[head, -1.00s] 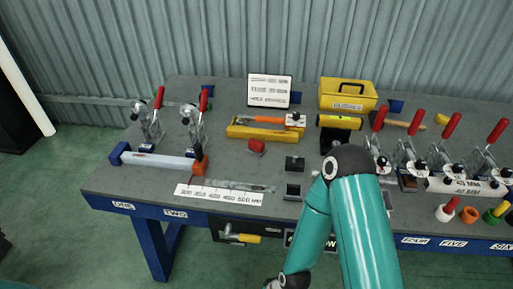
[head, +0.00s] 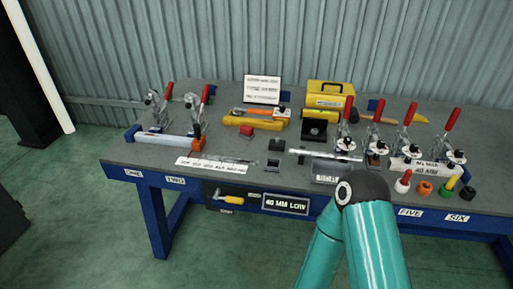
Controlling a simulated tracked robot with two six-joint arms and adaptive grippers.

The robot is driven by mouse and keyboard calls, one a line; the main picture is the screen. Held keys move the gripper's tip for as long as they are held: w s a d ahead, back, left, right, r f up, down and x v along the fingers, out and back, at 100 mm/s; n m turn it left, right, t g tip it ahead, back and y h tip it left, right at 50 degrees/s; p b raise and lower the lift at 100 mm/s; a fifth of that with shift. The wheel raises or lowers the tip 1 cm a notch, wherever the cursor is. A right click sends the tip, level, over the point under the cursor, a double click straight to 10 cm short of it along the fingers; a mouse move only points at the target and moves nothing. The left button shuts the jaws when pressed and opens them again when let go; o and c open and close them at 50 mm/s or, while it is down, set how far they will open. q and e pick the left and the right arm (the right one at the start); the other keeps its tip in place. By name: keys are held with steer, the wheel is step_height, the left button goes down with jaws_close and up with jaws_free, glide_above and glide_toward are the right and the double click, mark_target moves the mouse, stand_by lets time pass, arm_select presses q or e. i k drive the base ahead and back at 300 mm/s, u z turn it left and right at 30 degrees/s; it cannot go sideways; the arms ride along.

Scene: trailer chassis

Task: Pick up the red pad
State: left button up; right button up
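The red pad (head: 246,131) is a small red block with a dark underside. It lies on the grey bench top, just in front of the yellow tray (head: 263,124) that holds an orange-handled tool. Nothing touches it from above. One teal arm of mine shows at the lower right of the head view, bent at a dark joint. Its gripper is out of the picture, and so is my other gripper.
The bench (head: 150,154) has a blue frame. Toggle clamps with red handles stand at left (head: 193,113) and right (head: 407,128). A small black block (head: 272,152) lies near the red pad. A yellow box (head: 329,92) stands at the back. Open floor lies at lower left.

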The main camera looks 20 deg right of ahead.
mark_target(246, 131)
steer(key=z, duration=0.05)
steer(key=k, duration=0.25)
steer(key=u, duration=0.65)
steer(key=i, duration=1.25)
steer(key=z, duration=0.55)
